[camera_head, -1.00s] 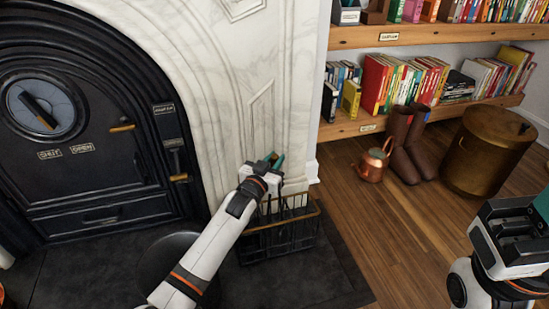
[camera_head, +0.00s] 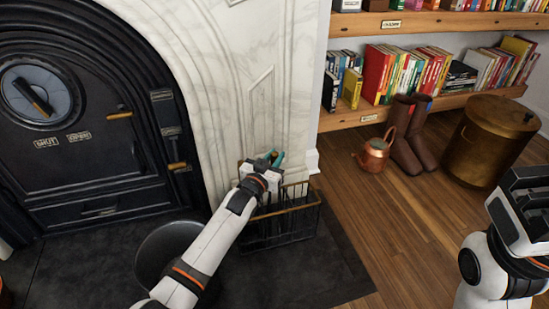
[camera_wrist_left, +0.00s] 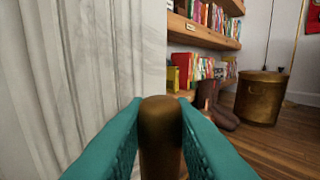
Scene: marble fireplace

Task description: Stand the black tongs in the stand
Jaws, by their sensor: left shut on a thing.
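The stand (camera_head: 304,232) is a dark wire basket with a brass-coloured rim, on the dark hearth against the marble. My left gripper (camera_head: 272,159) is above the stand, its arm covering part of it. In the left wrist view its teal fingers are shut on an upright brown-brass handle (camera_wrist_left: 160,128), which I take to be that of the black tongs. The tongs' lower part is hidden, so I cannot tell whether it is inside the stand. My right gripper (camera_head: 522,210) is at the right edge; its fingertips do not show clearly.
A dark round bucket (camera_head: 165,248) stands left of the stand, partly behind my left arm. A copper kettle (camera_head: 372,160), brown boots (camera_head: 408,135) and a brass bin (camera_head: 490,142) stand on the wooden floor. The hearth (camera_head: 325,270) in front of the stand is clear.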

